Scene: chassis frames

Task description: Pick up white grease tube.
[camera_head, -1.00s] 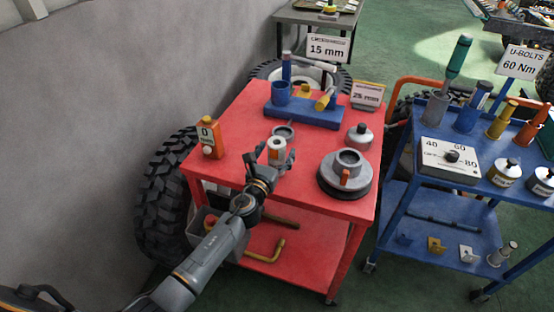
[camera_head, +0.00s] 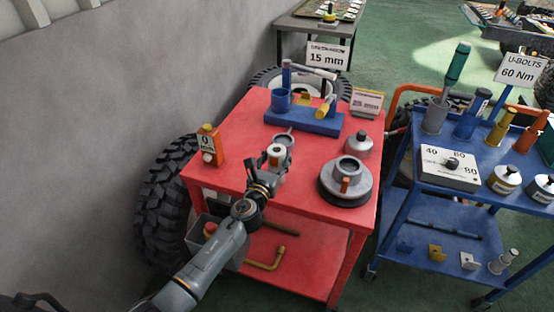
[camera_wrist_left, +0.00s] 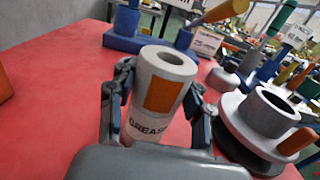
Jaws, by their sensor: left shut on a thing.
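The white grease tube (camera_head: 275,150) stands upright at the red cart's front half, with an orange patch on its side. In the left wrist view the grease tube (camera_wrist_left: 162,88) shows its hollow top and the word GREASE. My left gripper (camera_head: 276,161) is shut on it, with one finger on each side of the tube in the wrist view (camera_wrist_left: 158,95). The tube's lower end is hidden by the gripper, so I cannot tell whether it touches the cart top. My right gripper is not in view.
A blue cart (camera_head: 410,205) stands at right.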

